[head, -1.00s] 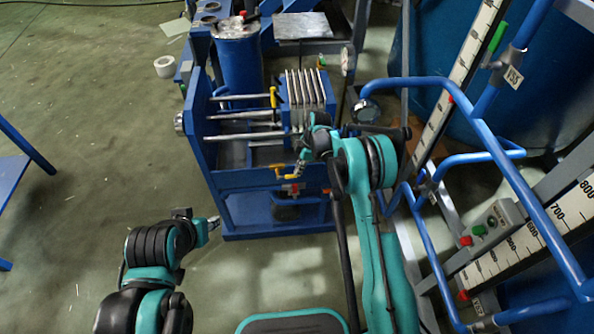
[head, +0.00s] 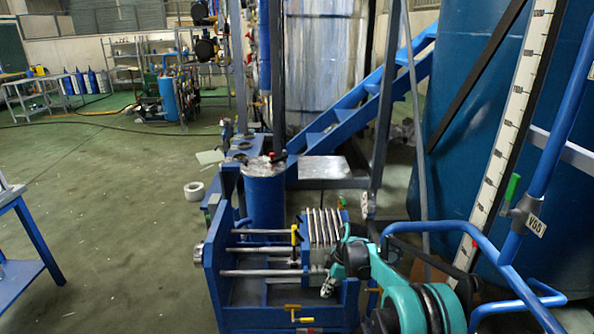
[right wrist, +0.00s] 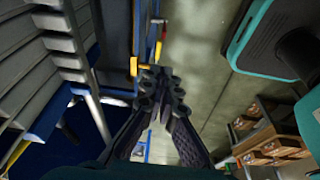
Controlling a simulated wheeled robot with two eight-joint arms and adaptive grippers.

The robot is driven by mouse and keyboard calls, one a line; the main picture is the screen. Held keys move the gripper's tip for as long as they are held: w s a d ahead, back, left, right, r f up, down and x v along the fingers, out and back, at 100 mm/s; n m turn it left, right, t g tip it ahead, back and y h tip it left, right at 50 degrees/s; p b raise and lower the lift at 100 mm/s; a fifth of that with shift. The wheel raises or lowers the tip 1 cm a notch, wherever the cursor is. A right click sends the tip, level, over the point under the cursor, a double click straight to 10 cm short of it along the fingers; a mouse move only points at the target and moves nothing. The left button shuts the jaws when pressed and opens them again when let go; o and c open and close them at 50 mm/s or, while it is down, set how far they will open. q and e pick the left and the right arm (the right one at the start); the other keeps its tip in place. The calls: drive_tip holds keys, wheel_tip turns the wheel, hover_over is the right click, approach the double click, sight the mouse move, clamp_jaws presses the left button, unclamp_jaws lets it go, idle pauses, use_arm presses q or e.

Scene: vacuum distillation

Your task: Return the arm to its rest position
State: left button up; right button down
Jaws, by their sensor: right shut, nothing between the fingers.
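My right arm, teal and black, comes in from the lower right of the head view. Its gripper (head: 328,286) is in front of the right end of the blue filter press frame, by the grey plates. In the right wrist view the dark fingers of this gripper (right wrist: 160,78) come together at their tips, shut and empty. A yellow handle (right wrist: 134,66) shows just left of the tips there. I cannot tell whether the gripper touches the press. My left gripper is not in view.
The blue press frame (head: 212,265) holds a stack of grey plates (head: 325,228). A blue cylinder (head: 265,200) stands behind it. Blue railing (head: 505,250) and a large blue tank (head: 480,110) crowd the right. Green floor (head: 110,215) is open at left; a blue table (head: 30,272) stands at the edge.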

drive_tip(key=s+d+r+m+t+h, duration=0.1)
drive_tip(key=s+d+r+m+t, duration=0.2)
drive_tip(key=s+r+m, duration=0.9)
drive_tip(key=s+d+r+m+t+h, duration=0.1)
drive_tip(key=s+d+m+t, duration=0.1)
drive_tip(key=s, duration=0.8)
drive_tip(key=s+d+r+m+t+h, duration=0.1)
drive_tip(key=s+m, duration=0.2)
drive_tip(key=s, duration=0.8)
drive_tip(key=shift+d+r+t, duration=0.15)
drive_tip(key=shift+d+t, duration=0.2)
drive_tip(key=shift+t, duration=0.05)
